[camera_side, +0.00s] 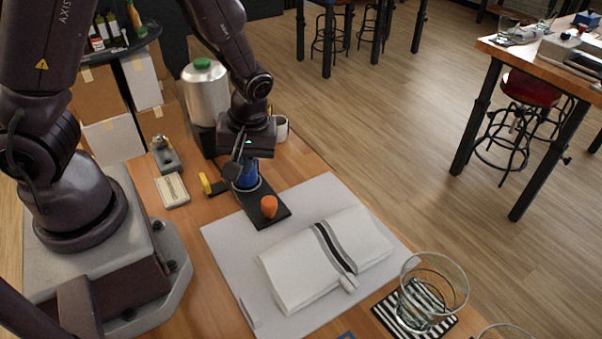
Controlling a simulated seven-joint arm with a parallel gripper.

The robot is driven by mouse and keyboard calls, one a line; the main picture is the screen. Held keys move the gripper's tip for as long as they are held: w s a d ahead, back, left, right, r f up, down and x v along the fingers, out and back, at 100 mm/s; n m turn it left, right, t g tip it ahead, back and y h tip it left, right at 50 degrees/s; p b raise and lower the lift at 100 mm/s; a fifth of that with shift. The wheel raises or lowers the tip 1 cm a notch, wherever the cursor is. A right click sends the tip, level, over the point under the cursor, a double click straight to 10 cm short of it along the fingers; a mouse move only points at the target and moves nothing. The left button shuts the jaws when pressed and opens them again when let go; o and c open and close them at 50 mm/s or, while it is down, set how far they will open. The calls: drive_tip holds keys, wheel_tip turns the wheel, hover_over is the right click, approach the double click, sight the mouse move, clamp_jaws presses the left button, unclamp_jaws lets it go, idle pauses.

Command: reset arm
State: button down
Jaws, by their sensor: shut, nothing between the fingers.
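My gripper (243,172) is shut with nothing visible between its fingers. It points down over the wooden table, near a blue round object (247,178) and a dark flat tray (273,217). The arm link and wrist partly hide the blue object. I cannot tell whether the gripper touches it. An orange piece (269,206) sits on the dark tray, just right of and below the gripper.
A folded white towel with dark stripes (290,272) lies on a pale mat (222,242). A glass (455,291) stands on a striped coaster (383,313) at lower right. A metal canister (206,97) and a yellow-handled item (206,184) are near the arm. The mat's near-left part is clear.

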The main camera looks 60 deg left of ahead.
drive_tip(key=s+r+m+t, duration=0.2)
drive_tip(key=r+m, duration=0.2)
drive_tip(key=r, duration=0.4)
drive_tip(key=s+d+r+m+t+h, duration=0.1)
drive_tip(key=s+r+m+t, duration=0.1)
drive_tip(key=r+m, duration=0.2)
drive_tip(key=s+d+r+m+t, duration=0.1)
drive_tip(key=s+r+m+t, duration=0.1)
drive_tip(key=r, duration=0.9)
drive_tip(key=shift+s+d+r+m+t+h, duration=0.15)
drive_tip(key=shift+s+r+m+t+h, duration=0.25)
drive_tip(key=shift+m, duration=0.8)
drive_tip(key=shift+f, duration=0.1)
